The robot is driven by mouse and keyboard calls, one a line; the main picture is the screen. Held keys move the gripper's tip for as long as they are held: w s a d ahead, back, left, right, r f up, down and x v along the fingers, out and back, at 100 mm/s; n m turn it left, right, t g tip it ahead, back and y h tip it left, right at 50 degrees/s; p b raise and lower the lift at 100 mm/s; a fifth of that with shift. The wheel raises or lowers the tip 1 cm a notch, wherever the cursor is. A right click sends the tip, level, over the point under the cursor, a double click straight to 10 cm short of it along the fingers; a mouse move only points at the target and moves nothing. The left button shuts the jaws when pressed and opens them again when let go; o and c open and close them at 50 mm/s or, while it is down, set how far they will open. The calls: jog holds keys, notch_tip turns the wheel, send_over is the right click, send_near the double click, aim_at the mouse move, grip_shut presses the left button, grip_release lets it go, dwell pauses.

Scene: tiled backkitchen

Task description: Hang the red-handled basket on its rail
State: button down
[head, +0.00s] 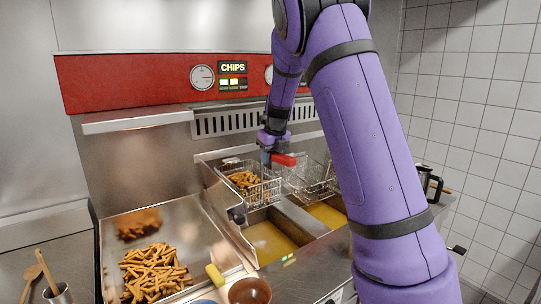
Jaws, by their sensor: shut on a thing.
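The red handle (285,160) shows just under my gripper (268,155), which is shut on it at its left end. A wire basket (262,190) holding golden chips (243,180) is at the back of the left oil well, just below and left of the gripper. A second wire basket (308,183) is to its right, partly behind my arm. The red handle lies between the two, and I take it to belong to the chip-filled one, though the join is hard to see. The rail is not clear in this view.
Two wells of oil (268,241) sit in the fryer below the baskets. A steel chip tray (195,232) with a heap of chips (152,272) is to the left. A brown bowl (250,291) and a yellow handle (215,275) are in front. A steel jug (424,180) stands at right.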

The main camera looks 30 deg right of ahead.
jog(key=shift+f, duration=0.15)
jog(key=shift+f, duration=1.65)
jog(key=shift+f, duration=0.55)
jog(key=c, duration=0.7)
grip_release()
jog(key=v, duration=1)
jog(key=shift+r, duration=0.4)
jog(key=shift+s, duration=0.15)
